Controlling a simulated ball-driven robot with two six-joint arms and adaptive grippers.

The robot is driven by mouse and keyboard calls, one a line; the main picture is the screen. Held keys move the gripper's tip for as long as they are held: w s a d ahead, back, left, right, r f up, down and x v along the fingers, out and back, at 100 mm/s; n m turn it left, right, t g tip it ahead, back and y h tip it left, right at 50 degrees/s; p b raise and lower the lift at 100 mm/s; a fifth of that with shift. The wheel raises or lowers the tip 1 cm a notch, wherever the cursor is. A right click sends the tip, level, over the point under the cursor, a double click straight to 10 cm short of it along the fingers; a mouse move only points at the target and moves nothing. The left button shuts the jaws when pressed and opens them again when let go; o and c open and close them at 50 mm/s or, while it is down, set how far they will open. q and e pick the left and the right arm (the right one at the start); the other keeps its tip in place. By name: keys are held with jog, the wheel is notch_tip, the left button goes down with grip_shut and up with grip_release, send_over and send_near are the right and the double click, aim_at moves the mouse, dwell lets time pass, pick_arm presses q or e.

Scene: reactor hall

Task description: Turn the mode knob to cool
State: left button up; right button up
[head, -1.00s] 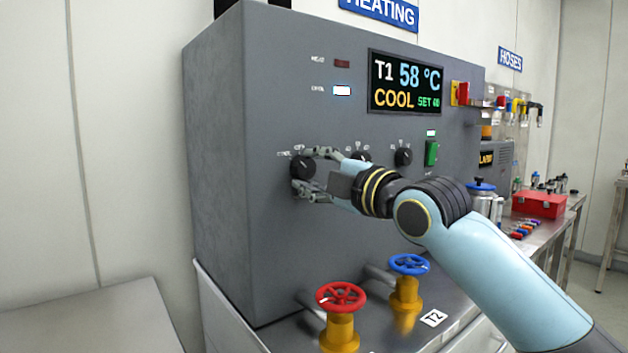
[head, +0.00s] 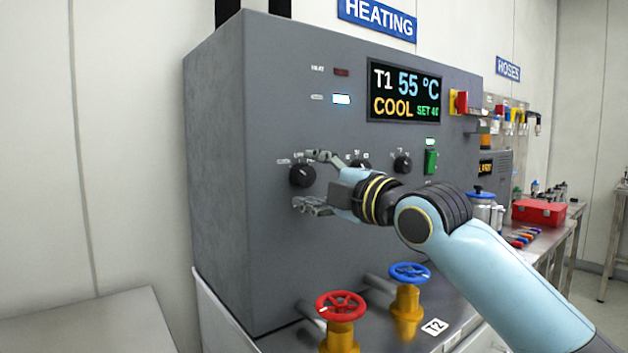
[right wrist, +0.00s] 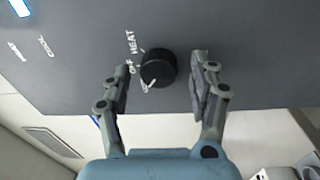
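The mode knob (head: 302,175) is black and round, on the grey panel's left side. In the right wrist view the knob (right wrist: 158,69) has HEAT and OFF printed beside it, and a white mark at its lower-left edge near a partly hidden label. My right gripper (head: 308,181) is open, with one finger above and one below the knob. In the right wrist view the gripper (right wrist: 160,77) shows clear gaps between both fingers and the knob. The display (head: 404,92) reads T1 55 °C, COOL. The lower lamp (head: 341,99) is lit; the heat lamp (head: 342,72) is dark. My left gripper is not in view.
Two more black knobs sit to the right, one (head: 403,164) clear and one partly behind my right wrist. A green switch (head: 431,161) is beyond them. A red valve wheel (head: 341,305) and a blue valve wheel (head: 409,273) stand below my arm.

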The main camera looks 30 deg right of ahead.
jog(key=s+d, duration=0.1)
jog(key=s, duration=1.1)
jog(key=shift+d+f, duration=0.4)
